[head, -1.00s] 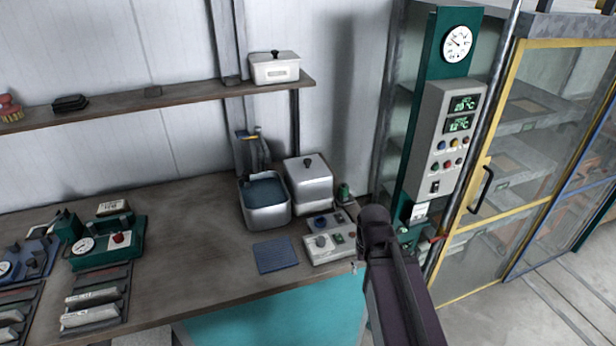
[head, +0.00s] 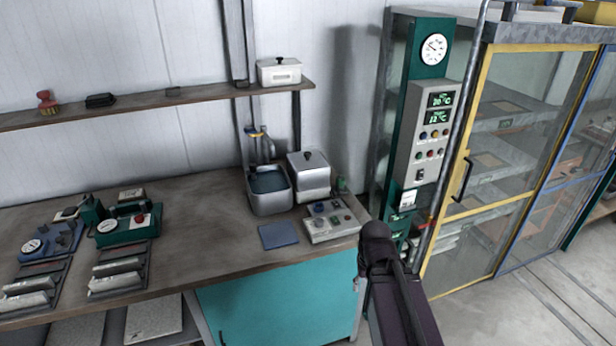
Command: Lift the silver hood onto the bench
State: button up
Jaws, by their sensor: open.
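The silver hood (head: 309,172) is a boxy metal cover with a dark knob on top. It stands upright at the back of the bench (head: 200,220), right of a square metal basin (head: 270,201) holding dark blue-grey liquid. It seems to sit over a lower metal body, with a seam between them; its rear side is hidden. A dark part of my arm rises from the bottom edge, right of the bench. My gripper and its fingers do not show.
A grey control box (head: 331,224) and a blue pad (head: 278,235) lie in front of the hood and basin. A wall shelf (head: 200,97) holds a white lidded box (head: 279,71). A yellow-framed glass cabinet (head: 510,150) stands right. The bench centre is clear.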

aim_at(307, 171)
jog(key=k, duration=0.7)
jog(key=z, duration=0.4)
jog(key=i, duration=1.95)
jog(key=u, duration=0.4)
